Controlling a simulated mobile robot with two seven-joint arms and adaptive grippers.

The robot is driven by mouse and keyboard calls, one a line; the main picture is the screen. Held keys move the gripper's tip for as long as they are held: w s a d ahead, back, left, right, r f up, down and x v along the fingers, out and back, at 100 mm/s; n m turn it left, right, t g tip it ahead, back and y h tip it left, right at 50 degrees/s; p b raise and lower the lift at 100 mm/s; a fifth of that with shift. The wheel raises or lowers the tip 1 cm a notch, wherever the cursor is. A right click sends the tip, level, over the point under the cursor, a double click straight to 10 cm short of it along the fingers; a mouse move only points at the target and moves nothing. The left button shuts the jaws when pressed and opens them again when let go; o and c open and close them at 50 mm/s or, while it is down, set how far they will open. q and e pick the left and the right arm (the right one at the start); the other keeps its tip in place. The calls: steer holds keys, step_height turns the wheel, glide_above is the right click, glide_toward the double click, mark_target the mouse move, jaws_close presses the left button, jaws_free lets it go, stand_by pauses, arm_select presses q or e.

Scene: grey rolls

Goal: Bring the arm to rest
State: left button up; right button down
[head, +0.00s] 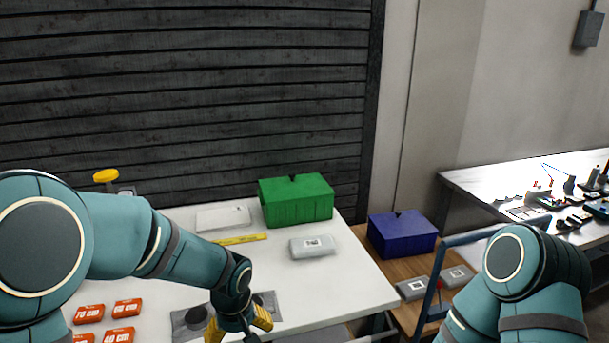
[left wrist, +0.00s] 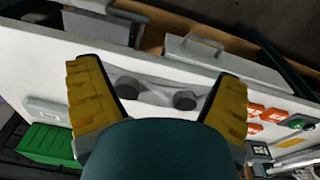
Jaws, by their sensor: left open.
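My left gripper (head: 239,327) hangs over the front of the white table, its yellow fingers pointing down. In the left wrist view, the left gripper (left wrist: 158,95) has its fingers wide apart with nothing between the tips. Beyond them lies a grey mat (left wrist: 155,92) with two dark round rolls, one at left (left wrist: 127,88) and one at right (left wrist: 185,100). In the head view, one roll (head: 196,317) shows left of the gripper; the arm hides part of the mat. My right arm shows at the right edge; its gripper is out of view.
A green box (head: 296,203), a labelled grey pack (head: 312,247), a yellow strip (head: 240,239) and a flat white case (head: 222,218) lie on the white table (head: 350,290). Orange packs (head: 127,308) are at front left. A blue box (head: 402,236) stands on a wooden surface at right.

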arm_select(q)
steer(key=s+d+f+m+h, duration=0.1)
steer(key=s+f+h, duration=0.1)
steer(key=s+f, duration=0.4)
steer(key=s+d+f+m+h, duration=0.2)
steer(key=s+f, duration=0.5)
steer(key=f, duration=0.7)
steer(key=shift+s+d, duration=0.15)
steer(key=shift+d, duration=0.05)
steer(key=shift+f, duration=0.1)
